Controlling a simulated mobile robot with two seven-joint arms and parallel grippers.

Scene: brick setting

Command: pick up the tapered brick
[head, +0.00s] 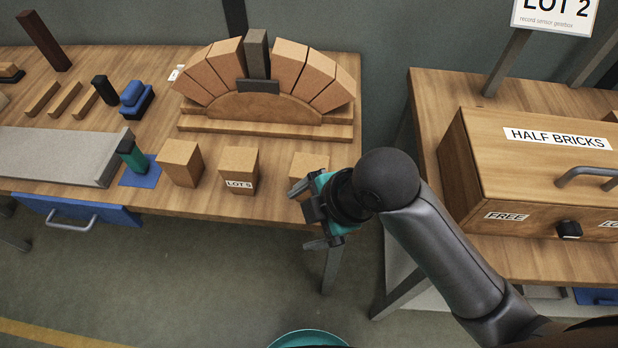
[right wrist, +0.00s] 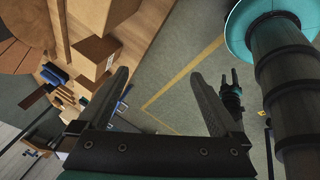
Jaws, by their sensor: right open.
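Three light-brown bricks stand along the table's front edge in the head view: a left one (head: 180,163), a middle one with a "LOT 5" label (head: 238,165) and a right one (head: 309,162). Their sides look slightly tapered; I cannot tell which is meant. My right gripper (head: 306,215) is open and empty, in front of the right brick and partly covering it. In the right wrist view its fingers (right wrist: 158,100) are spread with nothing between them; a brick (right wrist: 94,56) is beyond the left finger. My left gripper (right wrist: 232,92) seems to show small there, its jaw state unclear.
An arch of wedge bricks (head: 210,75) with a grey block (head: 256,52) at its top stands behind. A green-and-black object (head: 131,154) is on a blue mat at left, beside a grey slab (head: 60,155). A "HALF BRICKS" box (head: 465,160) stands on the right table.

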